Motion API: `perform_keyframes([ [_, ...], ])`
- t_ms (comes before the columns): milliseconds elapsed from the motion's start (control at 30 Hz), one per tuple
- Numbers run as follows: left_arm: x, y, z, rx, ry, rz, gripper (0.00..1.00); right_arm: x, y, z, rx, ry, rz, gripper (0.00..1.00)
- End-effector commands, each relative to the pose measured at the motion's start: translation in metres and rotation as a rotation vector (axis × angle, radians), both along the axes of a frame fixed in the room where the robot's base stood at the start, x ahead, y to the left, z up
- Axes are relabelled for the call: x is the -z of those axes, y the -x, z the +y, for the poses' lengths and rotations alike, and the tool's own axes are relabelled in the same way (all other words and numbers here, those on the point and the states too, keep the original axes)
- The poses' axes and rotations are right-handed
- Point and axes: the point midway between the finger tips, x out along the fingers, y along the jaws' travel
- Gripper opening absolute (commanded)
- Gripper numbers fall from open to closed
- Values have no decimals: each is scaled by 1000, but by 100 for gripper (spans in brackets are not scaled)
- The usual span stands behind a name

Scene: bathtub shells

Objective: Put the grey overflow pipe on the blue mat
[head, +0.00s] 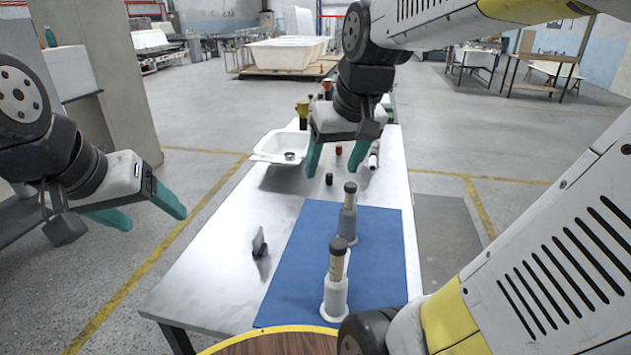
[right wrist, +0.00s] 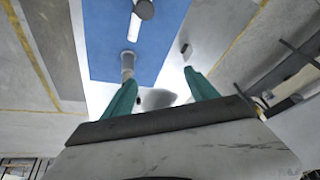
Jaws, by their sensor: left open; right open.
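The blue mat (head: 297,252) lies on the near part of the white table. In the head view the grey overflow pipe (head: 347,223) stands upright on the mat near its far edge, with a tan and dark top. A paler, whitish pipe (head: 335,294) stands upright nearer the front of the mat. My right gripper (head: 337,160) is open and empty, above the table beyond the grey pipe. The right wrist view shows its open fingers (right wrist: 162,92), with the mat (right wrist: 98,45) and the grey pipe (right wrist: 128,60) beyond them. My left gripper (head: 148,208) is open and empty, left of the table.
A white basin (head: 280,148) stands at the table's far left. A small grey plate-like piece (head: 259,242) stands left of the mat. Small dark and red items (head: 338,150) and a white cylinder (head: 374,156) are near my right gripper. The table's front left is clear.

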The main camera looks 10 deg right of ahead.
Motion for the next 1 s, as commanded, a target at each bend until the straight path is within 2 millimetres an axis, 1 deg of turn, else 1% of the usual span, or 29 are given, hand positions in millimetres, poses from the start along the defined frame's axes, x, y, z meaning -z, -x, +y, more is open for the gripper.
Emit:
perform_keyframes([
  [33,0,0,0,0,0,0,72,-1,16,6,0,-18,-34,68],
  [100,0,0,0,0,0,0,72,1,34,13,5,-46,-68,68],
  [200,0,0,0,0,0,0,72,5,53,20,8,-81,-104,68],
  [300,0,0,0,0,0,0,72,8,64,25,10,-104,-127,68],
  [467,0,0,0,0,0,0,72,11,71,27,11,-117,-139,68],
  [1000,0,0,0,0,0,0,72,11,70,27,11,-116,-139,68],
])
